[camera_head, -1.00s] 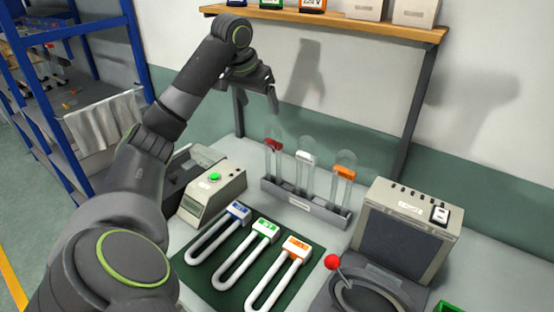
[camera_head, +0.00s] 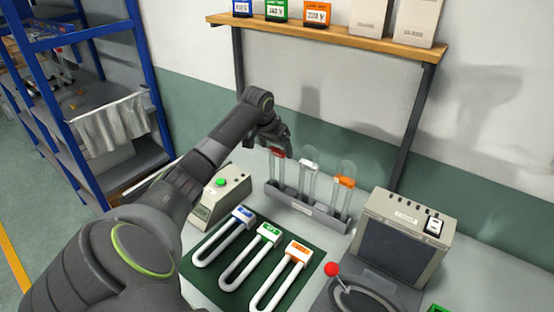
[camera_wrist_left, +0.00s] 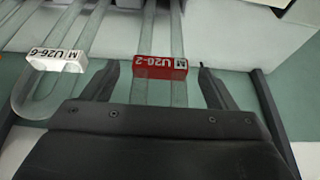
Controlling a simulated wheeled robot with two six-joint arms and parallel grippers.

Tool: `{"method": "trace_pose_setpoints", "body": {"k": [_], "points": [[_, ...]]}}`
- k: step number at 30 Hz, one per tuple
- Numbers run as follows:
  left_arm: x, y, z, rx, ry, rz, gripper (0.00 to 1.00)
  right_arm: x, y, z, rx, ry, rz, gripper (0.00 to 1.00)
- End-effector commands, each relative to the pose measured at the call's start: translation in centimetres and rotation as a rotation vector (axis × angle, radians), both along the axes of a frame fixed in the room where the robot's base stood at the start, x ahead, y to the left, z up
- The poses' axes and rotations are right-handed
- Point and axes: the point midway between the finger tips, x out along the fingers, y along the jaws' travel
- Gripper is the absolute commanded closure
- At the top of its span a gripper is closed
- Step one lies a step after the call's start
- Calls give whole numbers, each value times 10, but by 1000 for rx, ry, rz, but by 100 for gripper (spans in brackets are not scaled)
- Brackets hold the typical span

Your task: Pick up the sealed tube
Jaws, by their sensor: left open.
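Three upright glass U-tubes stand in a grey rack (camera_head: 305,208), with a red, a white and an orange label. The red-labelled tube (camera_head: 277,172) is at the left end, its top hidden behind my left gripper (camera_head: 281,143). In the left wrist view the red label (camera_wrist_left: 160,67) reads "M U26-2" and lies between the open fingers of my left gripper (camera_wrist_left: 158,78), with a gap at each side. The white-labelled tube (camera_head: 309,178) is beside it; its label (camera_wrist_left: 57,60) reads "M U26-6". I cannot tell which tube is sealed. My right gripper is out of view.
A dark green mat (camera_head: 232,282) holds three white U-tubes with blue, green and orange labels. A beige box with a green button (camera_head: 221,183) stands left of the rack. A dark-screened device (camera_head: 403,245) and a red-knobbed lever (camera_head: 331,269) are at the right. A wooden shelf (camera_head: 330,37) is above.

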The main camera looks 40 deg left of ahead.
Motion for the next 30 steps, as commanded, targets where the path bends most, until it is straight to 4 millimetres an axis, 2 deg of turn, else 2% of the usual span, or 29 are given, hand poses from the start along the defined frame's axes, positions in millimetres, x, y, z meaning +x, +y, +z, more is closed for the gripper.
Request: {"method": "trace_pose_setpoints", "body": {"k": [4,10,24,30], "points": [[4,0,-10,0,1,0,20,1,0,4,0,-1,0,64],[4,1,-11,1,0,-1,20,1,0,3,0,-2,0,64],[4,1,-10,1,-1,-1,80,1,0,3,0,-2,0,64],[4,1,-10,1,-1,-1,82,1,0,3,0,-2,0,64]]}}
